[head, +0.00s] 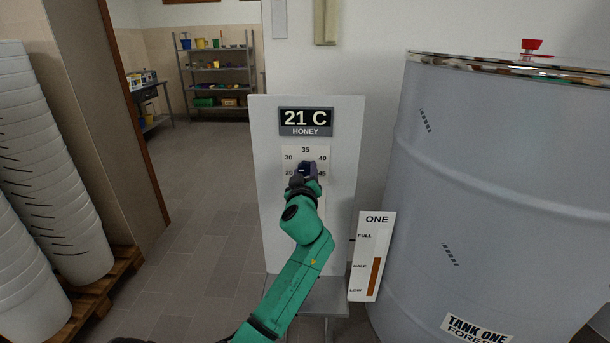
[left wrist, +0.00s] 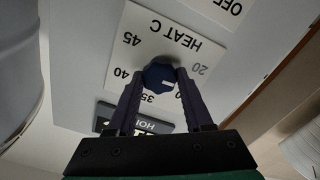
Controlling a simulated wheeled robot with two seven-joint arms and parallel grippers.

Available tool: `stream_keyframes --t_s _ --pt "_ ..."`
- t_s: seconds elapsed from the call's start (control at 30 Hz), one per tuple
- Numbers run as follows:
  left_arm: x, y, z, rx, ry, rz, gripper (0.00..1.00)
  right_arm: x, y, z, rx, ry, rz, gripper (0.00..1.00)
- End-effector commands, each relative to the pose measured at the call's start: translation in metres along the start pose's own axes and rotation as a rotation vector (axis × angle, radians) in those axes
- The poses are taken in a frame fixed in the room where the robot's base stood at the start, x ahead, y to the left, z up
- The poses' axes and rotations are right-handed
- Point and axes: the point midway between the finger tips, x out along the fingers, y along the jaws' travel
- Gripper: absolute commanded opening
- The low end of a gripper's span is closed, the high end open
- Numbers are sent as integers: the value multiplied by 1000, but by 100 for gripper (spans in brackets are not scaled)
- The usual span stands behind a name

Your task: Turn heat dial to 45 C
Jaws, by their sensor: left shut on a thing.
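The heat dial is a dark blue knob (left wrist: 158,74) on a white plate (left wrist: 190,45) marked HEAT C, with 20, 35, 40 and 45 readable in the left wrist view. Its short white mark points to the 20–30 side, away from 45. In the head view the gripper covers most of the dial. The display (head: 306,120) above reads 21 C, HONEY. My right gripper is not in view.
The dial is on a pale upright panel (head: 262,220). A large grey tank (head: 490,190) stands close on the right, with a level gauge (head: 363,270) labelled ONE before it. White bucket stacks (head: 45,150) stand at left. Tiled floor (head: 190,220) is clear between.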

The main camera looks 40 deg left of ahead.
Motion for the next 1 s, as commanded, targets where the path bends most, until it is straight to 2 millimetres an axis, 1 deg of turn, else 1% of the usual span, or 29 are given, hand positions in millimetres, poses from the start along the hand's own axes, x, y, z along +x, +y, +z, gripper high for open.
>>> stream_keyframes --t_s 0.2,0.47,1.0 --pt "0 0 1 204 -2 -1 0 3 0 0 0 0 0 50" --pt "0 0 1 452 -3 -1 0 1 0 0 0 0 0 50" --pt "0 1 0 970 -3 0 0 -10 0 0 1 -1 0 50"
